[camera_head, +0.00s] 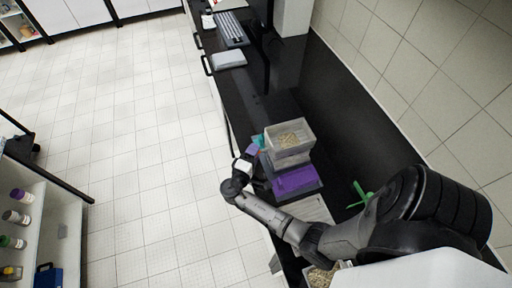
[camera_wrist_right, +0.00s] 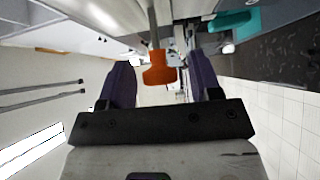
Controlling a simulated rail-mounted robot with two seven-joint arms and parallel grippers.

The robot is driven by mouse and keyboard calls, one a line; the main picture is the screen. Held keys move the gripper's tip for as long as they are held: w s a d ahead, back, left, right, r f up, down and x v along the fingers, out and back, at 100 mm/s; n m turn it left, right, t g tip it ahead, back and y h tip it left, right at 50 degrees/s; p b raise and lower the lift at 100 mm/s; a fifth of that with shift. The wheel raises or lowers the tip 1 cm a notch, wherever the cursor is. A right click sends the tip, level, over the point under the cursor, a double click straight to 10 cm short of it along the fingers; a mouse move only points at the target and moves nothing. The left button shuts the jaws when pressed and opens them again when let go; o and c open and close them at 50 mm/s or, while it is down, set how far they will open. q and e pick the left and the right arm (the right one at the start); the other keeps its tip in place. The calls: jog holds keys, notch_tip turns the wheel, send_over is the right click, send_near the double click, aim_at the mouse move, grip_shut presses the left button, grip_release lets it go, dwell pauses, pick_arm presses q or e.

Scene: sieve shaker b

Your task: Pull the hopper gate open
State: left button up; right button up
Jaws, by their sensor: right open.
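The hopper is a clear box of pale grains (camera_head: 290,140), standing above a purple block (camera_head: 297,180) on the dark bench. My right gripper (camera_head: 249,158) is at the hopper's left side, by the bench edge. In the right wrist view its two purple fingers (camera_wrist_right: 160,82) are apart. An orange tab (camera_wrist_right: 158,66) on a grey rod, which looks like the gate handle, shows between and just beyond the fingers, with gaps on both sides. The gate plate itself is hidden. My left gripper is not in view.
A teal part (camera_wrist_right: 235,22) sits near the orange tab. A green item (camera_head: 360,194) lies on the bench right of the purple block. A container of grains (camera_head: 320,276) is at the bottom, partly behind my arm.

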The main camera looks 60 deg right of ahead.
jog(key=shift+d, duration=1.1)
jog(key=shift+c, duration=0.4)
jog(key=shift+w, duration=0.1)
grip_shut()
